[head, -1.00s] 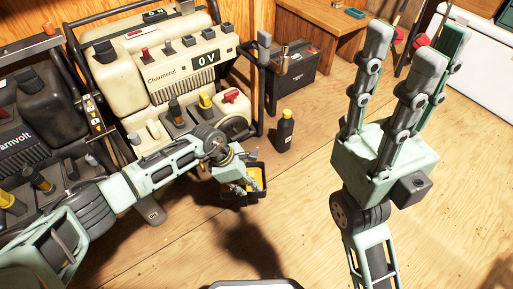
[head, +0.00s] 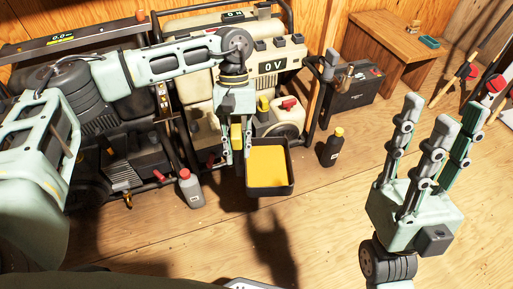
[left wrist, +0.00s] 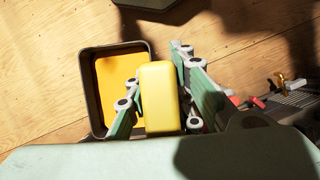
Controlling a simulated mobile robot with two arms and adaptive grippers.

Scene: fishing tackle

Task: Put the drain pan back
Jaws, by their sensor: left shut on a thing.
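The drain pan (head: 284,190) is a black square tray with an orange-yellow inside, in front of the cream generator in the head view. It also shows upper left in the left wrist view (left wrist: 97,119). My left gripper (head: 236,152) points down at the pan's left side. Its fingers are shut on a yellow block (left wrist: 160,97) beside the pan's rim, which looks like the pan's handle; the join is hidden. I cannot tell whether the pan touches the floor. My right gripper (head: 440,122) points up at the right, fingers apart and empty.
The cream generator (head: 290,62) stands behind the pan, a dark generator (head: 120,160) left of it. A grey bottle (head: 190,188) and a black yellow-capped bottle (head: 333,148) stand on the floor. A wooden bench (head: 400,40) and a black battery (head: 352,92) are behind. The front floor is clear.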

